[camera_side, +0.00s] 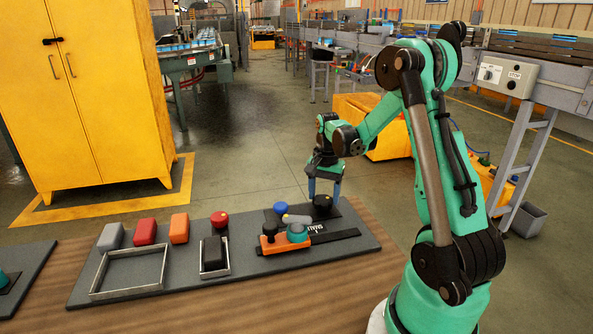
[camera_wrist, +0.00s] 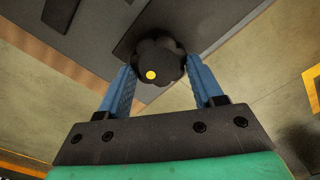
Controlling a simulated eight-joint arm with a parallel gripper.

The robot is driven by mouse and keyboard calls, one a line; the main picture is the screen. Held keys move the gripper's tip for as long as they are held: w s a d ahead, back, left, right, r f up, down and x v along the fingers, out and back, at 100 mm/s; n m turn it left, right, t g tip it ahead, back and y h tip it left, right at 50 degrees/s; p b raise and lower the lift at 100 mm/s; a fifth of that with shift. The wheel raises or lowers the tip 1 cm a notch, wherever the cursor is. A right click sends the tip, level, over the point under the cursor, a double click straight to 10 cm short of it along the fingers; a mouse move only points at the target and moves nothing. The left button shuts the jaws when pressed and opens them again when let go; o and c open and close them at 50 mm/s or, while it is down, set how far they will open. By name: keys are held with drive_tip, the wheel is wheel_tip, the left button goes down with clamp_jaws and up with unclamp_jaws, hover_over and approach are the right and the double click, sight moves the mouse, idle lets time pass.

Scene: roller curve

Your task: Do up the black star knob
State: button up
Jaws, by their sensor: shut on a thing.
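The black star knob (camera_wrist: 160,62) has a lobed edge and a yellow dot on its top. In the side view the black star knob (camera_side: 322,201) sits at the back right of the grey board. My gripper (camera_wrist: 162,85) has its two blue fingers on either side of the knob, shut on it. In the side view my gripper (camera_side: 324,190) points straight down over the knob. The knob's underside and its thread are hidden.
On the grey board (camera_side: 352,258) are a blue knob (camera_side: 281,209), an orange fixture (camera_side: 284,246) with a teal part, a black block (camera_side: 213,253), a red knob (camera_side: 219,219), several coloured blocks and an empty metal-rimmed tray (camera_side: 130,271). A yellow cabinet (camera_side: 95,90) stands behind.

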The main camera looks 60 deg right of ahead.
sight(324, 197)
idle(0.3)
drive_tip(key=o, duration=1.3)
drive_tip(key=shift+r, duration=2.85)
drive_tip(key=a+r+n+t, duration=0.1)
drive_tip(key=a+n+t, duration=0.1)
drive_tip(key=a+n, duration=0.3)
drive_tip(key=a+r+n+t, duration=0.2)
drive_tip(key=a+n, duration=0.4)
drive_tip(key=a, duration=0.5)
drive_tip(key=a+r+n+t, duration=0.2)
drive_tip(key=a+n, duration=0.3)
drive_tip(key=a, duration=0.3)
drive_tip(key=shift+t, duration=0.5)
